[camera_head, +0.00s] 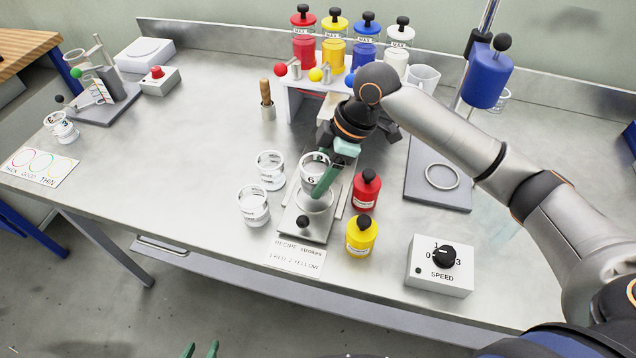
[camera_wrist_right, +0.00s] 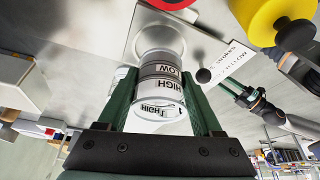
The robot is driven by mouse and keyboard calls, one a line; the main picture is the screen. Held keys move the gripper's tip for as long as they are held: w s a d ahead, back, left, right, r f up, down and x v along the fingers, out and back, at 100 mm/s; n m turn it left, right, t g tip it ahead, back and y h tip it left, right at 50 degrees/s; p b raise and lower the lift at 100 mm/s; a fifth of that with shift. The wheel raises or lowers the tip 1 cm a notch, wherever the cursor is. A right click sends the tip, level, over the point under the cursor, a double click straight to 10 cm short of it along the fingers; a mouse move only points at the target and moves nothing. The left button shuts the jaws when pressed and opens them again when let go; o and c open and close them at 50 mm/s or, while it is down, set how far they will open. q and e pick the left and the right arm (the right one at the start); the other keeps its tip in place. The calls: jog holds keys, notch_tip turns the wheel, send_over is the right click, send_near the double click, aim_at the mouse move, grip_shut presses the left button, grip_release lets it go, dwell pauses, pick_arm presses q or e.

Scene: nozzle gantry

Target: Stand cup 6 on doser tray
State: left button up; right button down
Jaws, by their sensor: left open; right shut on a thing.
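Cup 6 (camera_head: 313,171), a clear cup with a dark 6 and marks, is in my right gripper (camera_head: 326,180) over the doser tray (camera_head: 289,223). The tray is a small metal plate with a pale round spot and a black knob at its front. The cup appears upright and slightly above the tray; the exact gap is unclear. In the right wrist view, the green fingers stand either side of the cup (camera_wrist_right: 160,90), with the tray (camera_wrist_right: 123,50) beyond. My left gripper (camera_head: 200,350) is open and empty at the bottom edge, away from the table.
Two clear cups (camera_head: 270,165) (camera_head: 254,207) stand left of the tray. A red bottle (camera_head: 366,191) and a yellow bottle (camera_head: 361,237) stand close on its right. A recipe card (camera_head: 296,256) lies in front, and a speed box (camera_head: 440,266) is farther right. The left table middle is clear.

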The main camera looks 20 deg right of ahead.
jog(key=shift+w+a+f, duration=0.15)
jog(key=shift+w+f, duration=0.05)
jog(key=shift+f, duration=1.6)
jog(key=shift+c, duration=0.2)
grip_release()
jog(key=shift+f, duration=0.1)
jog(key=v, duration=1.2)
jog(key=shift+p, duration=0.35)
